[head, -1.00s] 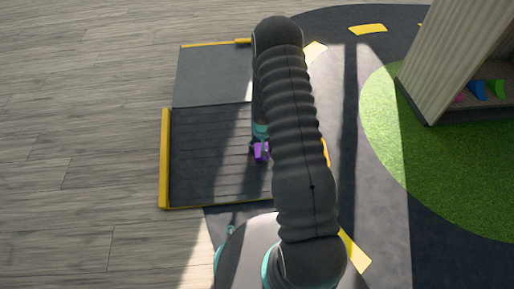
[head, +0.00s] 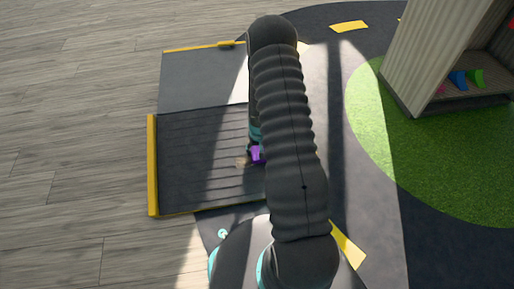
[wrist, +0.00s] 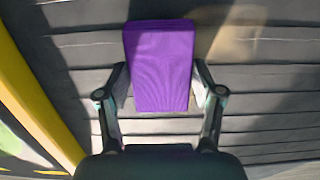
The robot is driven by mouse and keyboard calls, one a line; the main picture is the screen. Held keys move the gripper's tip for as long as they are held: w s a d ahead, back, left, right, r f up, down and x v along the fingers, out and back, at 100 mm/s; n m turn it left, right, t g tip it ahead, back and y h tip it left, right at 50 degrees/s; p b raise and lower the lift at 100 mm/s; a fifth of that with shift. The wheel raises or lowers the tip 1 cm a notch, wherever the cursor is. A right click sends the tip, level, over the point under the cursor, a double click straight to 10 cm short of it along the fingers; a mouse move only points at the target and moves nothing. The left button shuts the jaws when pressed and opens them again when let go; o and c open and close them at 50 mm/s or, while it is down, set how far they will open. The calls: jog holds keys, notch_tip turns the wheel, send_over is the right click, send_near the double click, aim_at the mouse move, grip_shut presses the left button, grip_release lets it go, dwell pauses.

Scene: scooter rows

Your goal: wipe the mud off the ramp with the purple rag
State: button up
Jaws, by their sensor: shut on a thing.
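The purple rag (wrist: 160,65) is folded into a thick pad, held between the two fingers of my gripper (wrist: 160,88). In the head view, the rag (head: 257,154) shows as a small purple piece beside my arm, over the ribbed dark ramp (head: 195,165). A tan-brown mud patch (head: 243,162) lies on the ramp just left of the rag. In the wrist view, the mud (wrist: 238,38) shows as a blurred brown smear right of the rag. I cannot tell whether the rag touches the ramp. My arm hides the ramp's right part.
Yellow edging (head: 152,165) runs along the ramp's left side. A flat dark platform (head: 200,82) adjoins its far end. Wooden floor (head: 70,130) is open at left. A shelf unit (head: 425,65) with coloured pieces stands on green turf (head: 430,160) at right.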

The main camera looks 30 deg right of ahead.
aim_at(234, 160)
jog(key=shift+s+a+f, duration=0.1)
jog(key=shift+s+a, duration=0.15)
jog(key=shift+s, duration=0.25)
jog(key=shift+w+a+f+b, duration=0.1)
jog(key=shift+w+a+b, duration=0.15)
jog(key=shift+a, duration=0.65)
jog(key=shift+w+a+b, duration=0.25)
jog(key=shift+w+a, duration=0.05)
jog(key=shift+a, duration=0.55)
jog(key=shift+w+a+f+b, duration=0.1)
jog(key=shift+w+a+b, duration=0.15)
jog(key=shift+a, duration=0.65)
jog(key=shift+w+a+r, duration=0.15)
jog(key=shift+a, duration=0.55)
jog(key=shift+w+a+r, duration=0.1)
jog(key=shift+w+a, duration=0.15)
jog(key=shift+a, duration=0.55)
jog(key=shift+w+a+r, duration=0.1)
jog(key=shift+w+a, duration=0.15)
jog(key=shift+a, duration=0.55)
jog(key=shift+s+a+r+p, duration=0.1)
jog(key=shift+s+r+p, duration=0.1)
jog(key=shift+r+p, duration=0.55)
jog(key=shift+s+r+p, duration=0.25)
jog(key=shift+r+p, duration=0.05)
jog(key=shift+r, duration=0.9)
jog(key=shift+s+a+r+p, duration=0.1)
jog(key=shift+s+r+p, duration=0.1)
jog(key=shift+r+p, duration=0.55)
jog(key=shift+r, duration=0.2)
